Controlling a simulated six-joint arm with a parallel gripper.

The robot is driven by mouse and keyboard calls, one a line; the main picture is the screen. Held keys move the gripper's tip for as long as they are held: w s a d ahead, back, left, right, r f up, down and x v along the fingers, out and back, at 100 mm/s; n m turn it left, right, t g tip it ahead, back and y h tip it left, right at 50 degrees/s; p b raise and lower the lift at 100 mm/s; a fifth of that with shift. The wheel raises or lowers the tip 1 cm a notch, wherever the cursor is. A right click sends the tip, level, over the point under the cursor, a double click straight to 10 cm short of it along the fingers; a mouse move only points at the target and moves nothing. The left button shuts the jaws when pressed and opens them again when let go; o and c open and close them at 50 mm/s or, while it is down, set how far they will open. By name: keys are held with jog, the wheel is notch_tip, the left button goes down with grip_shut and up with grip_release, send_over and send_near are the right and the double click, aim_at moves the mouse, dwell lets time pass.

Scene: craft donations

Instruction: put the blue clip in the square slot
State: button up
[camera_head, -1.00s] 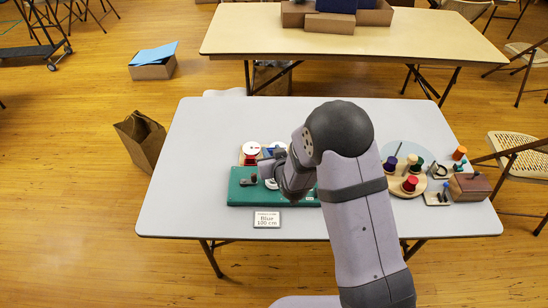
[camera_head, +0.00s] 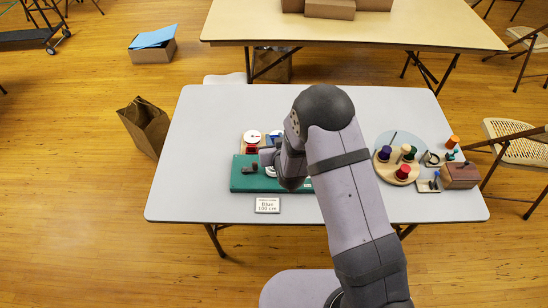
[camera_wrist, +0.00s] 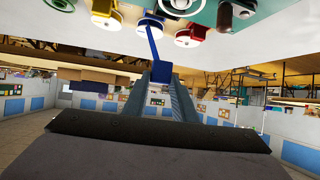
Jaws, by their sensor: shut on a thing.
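In the wrist view, my gripper (camera_wrist: 160,72) is shut on a blue block, taken to be the blue clip (camera_wrist: 149,71). A thin blue strip runs from the clip to a white-and-blue spool (camera_wrist: 150,25). In the head view, my own arm hides the clip and most of my gripper. The green board (camera_head: 243,180) lies on the grey table, with a dark fitting on its left part. The arm covers its right part. The board also shows at the top right of the wrist view (camera_wrist: 274,8). I cannot make out the square slot.
A red spool (camera_wrist: 192,36) and a yellow spool (camera_wrist: 180,6) sit near the blue one. A card reading Blue 100 cm (camera_head: 268,205) lies before the board. A round wooden stand (camera_head: 395,176) with coloured spools is right of my arm. The table's left side is clear.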

jog(key=shift+w+r, duration=0.3)
jog(key=shift+r, duration=0.25)
jog(key=shift+f+p, duration=0.6)
jog(key=shift+f, duration=2.4)
jog(key=shift+f, duration=0.1)
jog(key=shift+f+p, duration=0.45)
jog(key=shift+f, duration=1.5)
grip_shut()
jog(key=shift+f, duration=0.1)
jog(key=o, duration=1)
grip_release()
jog(key=b+v, duration=0.2)
jog(key=v, duration=1)
jog(key=shift+a, duration=0.15)
